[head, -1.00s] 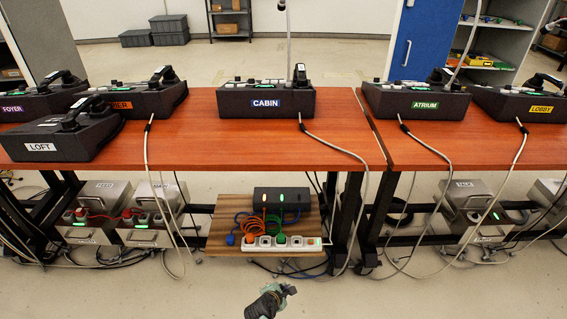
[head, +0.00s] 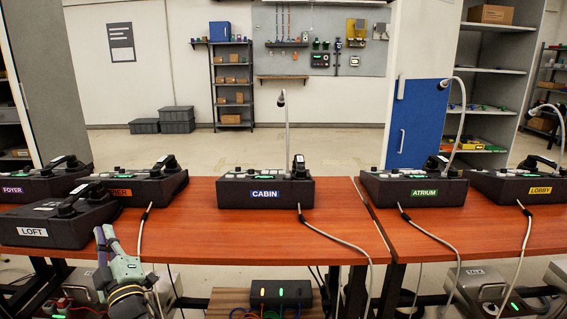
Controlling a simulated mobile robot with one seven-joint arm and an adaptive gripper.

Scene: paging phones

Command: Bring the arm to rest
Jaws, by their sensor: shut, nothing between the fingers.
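My gripper (head: 104,231) is at the lower left of the head view, with its fingers pointing up. It is shut and empty. It shows in front of the table's front edge, just right of and below the paging phone labelled LOFT (head: 32,231). I cannot tell how far it is from the table. My wrist hides part of the equipment under the table.
Paging phones labelled FOYER (head: 14,190), PIER (head: 120,194), CABIN (head: 264,194), ATRIUM (head: 424,194) and LOBBY (head: 541,190) stand on the wooden table (head: 330,213). Grey cords hang over its front edge. A black box with lights (head: 281,294) sits below.

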